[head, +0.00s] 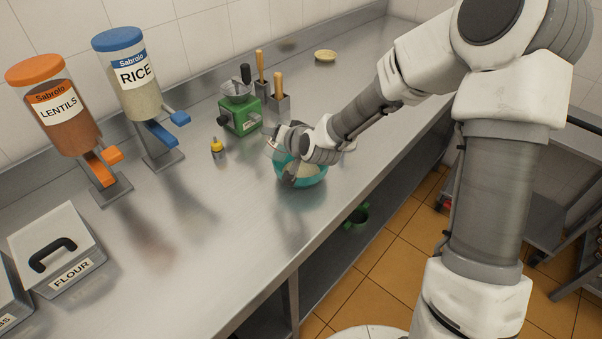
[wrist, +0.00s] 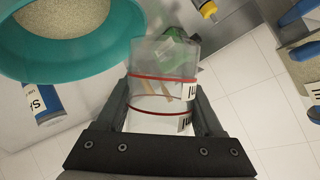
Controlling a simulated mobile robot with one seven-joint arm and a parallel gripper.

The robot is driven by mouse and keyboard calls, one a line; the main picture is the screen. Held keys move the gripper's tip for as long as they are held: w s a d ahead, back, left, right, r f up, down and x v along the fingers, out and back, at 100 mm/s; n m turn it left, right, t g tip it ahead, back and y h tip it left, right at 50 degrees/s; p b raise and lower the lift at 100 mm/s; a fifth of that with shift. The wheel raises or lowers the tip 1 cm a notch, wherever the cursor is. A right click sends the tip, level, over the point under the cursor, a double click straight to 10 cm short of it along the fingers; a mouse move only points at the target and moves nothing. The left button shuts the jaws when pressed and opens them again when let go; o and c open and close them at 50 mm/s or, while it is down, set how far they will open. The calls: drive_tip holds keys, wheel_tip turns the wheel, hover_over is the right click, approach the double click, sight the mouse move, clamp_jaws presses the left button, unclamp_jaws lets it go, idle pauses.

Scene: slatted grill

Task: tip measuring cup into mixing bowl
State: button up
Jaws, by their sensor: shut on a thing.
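A clear measuring cup (wrist: 165,58) with red bands and black markings is held between the fingers of my gripper (wrist: 164,95). In the wrist view it looks see-through, and I see no clear contents in it. The teal mixing bowl (head: 316,179) stands on the steel counter, and my gripper (head: 292,160) is over its far left side in the head view. The bowl also shows at upper left in the wrist view (wrist: 122,58), with pale grain inside. The cup appears beside the bowl's rim there; I cannot tell whether they touch. My gripper hides most of the cup in the head view.
A green grinder (head: 240,113) and wooden-handled tools in holders (head: 278,105) stand behind the bowl. A small yellow bottle (head: 217,148), the rice dispenser (head: 130,75) and the lentils dispenser (head: 55,105) are to the left. The flour bin (head: 57,245) is front left. The counter's front middle is clear.

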drive_tip(key=shift+r, duration=0.1)
idle(0.3)
drive_tip(key=shift+n+t+h+b, duration=0.3)
drive_tip(key=shift+n+b, duration=0.1)
drive_tip(key=shift+b, duration=0.35)
drive_tip(key=shift+a+r+n+h+b, duration=0.2)
drive_tip(key=shift+n+h+b, duration=0.1)
drive_tip(key=shift+b, duration=0.55)
drive_tip(key=shift+d+r+n+t+h+b, duration=0.1)
drive_tip(key=shift+r+n+t+h+b, duration=0.6)
drive_tip(key=shift+n+b, duration=0.15)
drive_tip(key=shift+d+r, duration=0.1)
drive_tip(key=shift+r, duration=0.05)
